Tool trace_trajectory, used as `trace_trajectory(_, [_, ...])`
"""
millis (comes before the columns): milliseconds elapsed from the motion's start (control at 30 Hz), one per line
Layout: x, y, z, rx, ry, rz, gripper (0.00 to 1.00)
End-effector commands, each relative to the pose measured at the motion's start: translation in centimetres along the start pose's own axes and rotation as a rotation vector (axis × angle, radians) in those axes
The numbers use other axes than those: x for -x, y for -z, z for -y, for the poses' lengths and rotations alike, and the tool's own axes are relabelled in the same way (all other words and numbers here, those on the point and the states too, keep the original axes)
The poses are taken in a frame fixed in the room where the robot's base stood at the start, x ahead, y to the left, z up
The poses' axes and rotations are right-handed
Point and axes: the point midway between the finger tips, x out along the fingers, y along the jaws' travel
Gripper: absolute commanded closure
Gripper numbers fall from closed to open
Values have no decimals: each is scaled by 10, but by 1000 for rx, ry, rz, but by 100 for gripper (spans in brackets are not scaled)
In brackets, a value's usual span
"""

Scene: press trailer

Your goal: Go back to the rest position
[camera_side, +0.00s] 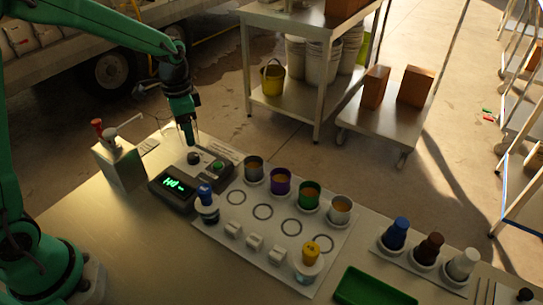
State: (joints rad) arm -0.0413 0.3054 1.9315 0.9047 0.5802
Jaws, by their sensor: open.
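My gripper (188,140) is at the end of my green arm, pointing down above the back part of the dark meter (184,181) with a lit green display. Its fingers are thin and hard to make out, and nothing shows between them. A green button (218,166) and a dark round knob (194,158) sit on the meter's top. The gripper appears just above the knob; I cannot tell whether it touches. A blue-capped bottle (206,205) stands at the meter's front right.
A white mat (275,250) holds several coloured cups, ring marks, small white blocks and a yellow-capped jar (310,252). A green tray (372,288) lies at the front. Blue, brown and white bottles stand in a rack (424,262) at right. A dispenser box (120,165) stands left.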

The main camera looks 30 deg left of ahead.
Motion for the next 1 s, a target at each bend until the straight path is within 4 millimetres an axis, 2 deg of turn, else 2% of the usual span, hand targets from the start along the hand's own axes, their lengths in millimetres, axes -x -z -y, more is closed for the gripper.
trace_trajectory(200, [2,-1,-1,3,2,-3,48])
trace_trajectory(367, [12,-5,-4,22,13,-20,48])
trace_trajectory(667, [54,-28,-22,113,54,-95,48])
trace_trajectory(1000, [98,-65,-51,241,97,-206,48])
